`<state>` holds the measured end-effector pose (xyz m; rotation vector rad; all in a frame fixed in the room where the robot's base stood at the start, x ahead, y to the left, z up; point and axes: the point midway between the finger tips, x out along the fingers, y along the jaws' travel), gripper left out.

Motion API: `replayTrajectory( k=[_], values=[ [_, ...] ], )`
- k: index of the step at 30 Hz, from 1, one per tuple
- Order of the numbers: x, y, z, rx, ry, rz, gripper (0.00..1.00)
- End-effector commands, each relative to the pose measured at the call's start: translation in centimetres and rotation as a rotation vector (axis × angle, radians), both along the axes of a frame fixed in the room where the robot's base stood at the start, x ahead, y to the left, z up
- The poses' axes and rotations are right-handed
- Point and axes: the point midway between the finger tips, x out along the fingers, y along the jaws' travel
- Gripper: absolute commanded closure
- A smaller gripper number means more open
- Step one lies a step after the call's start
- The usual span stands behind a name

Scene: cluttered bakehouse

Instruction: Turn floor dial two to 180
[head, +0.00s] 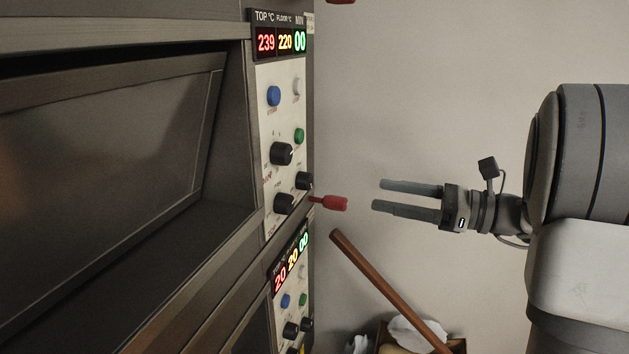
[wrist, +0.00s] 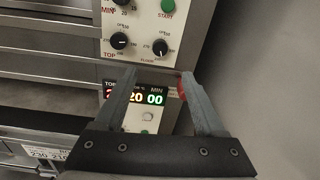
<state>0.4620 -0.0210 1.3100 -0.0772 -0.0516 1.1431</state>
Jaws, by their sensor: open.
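The upper oven control panel (head: 270,125) shows 239 top, 220 floor and 00 minutes. I cannot tell which deck is numbered two. My gripper (head: 376,195) is open and empty, right of the panels and touching no dial.
A red handle (head: 330,203) sticks out from the oven's side between panel and gripper. A brown wooden pole (head: 390,292) leans below my gripper. A box with white cloth (head: 408,332) stands at the bottom. The oven door (head: 100,135) is at left. Bare wall lies behind.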

Motion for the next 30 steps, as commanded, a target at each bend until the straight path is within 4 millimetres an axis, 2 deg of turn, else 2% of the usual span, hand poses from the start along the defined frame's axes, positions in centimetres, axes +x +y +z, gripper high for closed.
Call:
replayTrajectory(
  k=[3, 15, 22, 30],
  values=[
    [1.0, 2.7, 0.1, 0.0, 0.0, 0.006, 0.28],
    [4.5, 10.2, 0.1, -0.002, 0.002, 0.005, 0.28],
    [5.6, 12.4, 0.1, -0.001, 0.0, 0.001, 0.28],
    [5.8, 12.7, 0.0, -0.003, -0.001, 0.0, 0.28]
  ],
)
